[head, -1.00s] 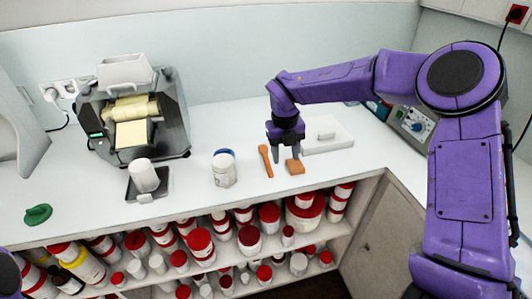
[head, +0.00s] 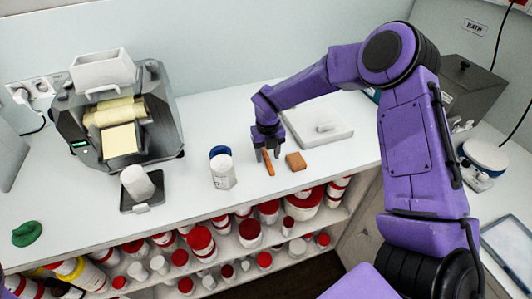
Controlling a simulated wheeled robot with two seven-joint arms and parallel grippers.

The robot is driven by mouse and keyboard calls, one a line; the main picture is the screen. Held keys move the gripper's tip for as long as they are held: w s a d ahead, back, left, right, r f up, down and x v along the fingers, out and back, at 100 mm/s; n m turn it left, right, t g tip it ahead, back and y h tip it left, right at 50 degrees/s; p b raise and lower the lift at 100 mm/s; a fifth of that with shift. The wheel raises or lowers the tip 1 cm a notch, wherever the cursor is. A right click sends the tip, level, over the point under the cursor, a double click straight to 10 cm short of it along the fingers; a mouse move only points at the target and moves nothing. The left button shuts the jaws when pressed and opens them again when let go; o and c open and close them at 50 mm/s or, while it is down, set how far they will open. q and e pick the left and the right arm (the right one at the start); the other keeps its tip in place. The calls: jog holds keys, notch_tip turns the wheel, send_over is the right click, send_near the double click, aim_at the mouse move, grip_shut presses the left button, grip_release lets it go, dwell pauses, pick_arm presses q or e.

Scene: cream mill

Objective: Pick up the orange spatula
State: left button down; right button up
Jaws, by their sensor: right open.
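The orange spatula (head: 268,166) lies on the white counter, right of the white jar with a blue lid (head: 222,168). Its lower part shows; the upper part is hidden behind my right gripper. My right gripper (head: 267,157) points down over the spatula, with its fingers apart, one on each side of it in the picture. I cannot tell whether the fingers touch it. My left gripper is not in view.
An orange-brown block (head: 296,161) lies close to the right of the spatula. A white slab (head: 318,126) is behind it. A roller mill (head: 118,118) stands on the left, with a white cup on a dark tray (head: 142,207) before it. Shelves of red-lidded jars are below.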

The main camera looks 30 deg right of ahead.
jog(key=shift+a+f, duration=0.1)
jog(key=shift+f, duration=0.45)
grip_shut()
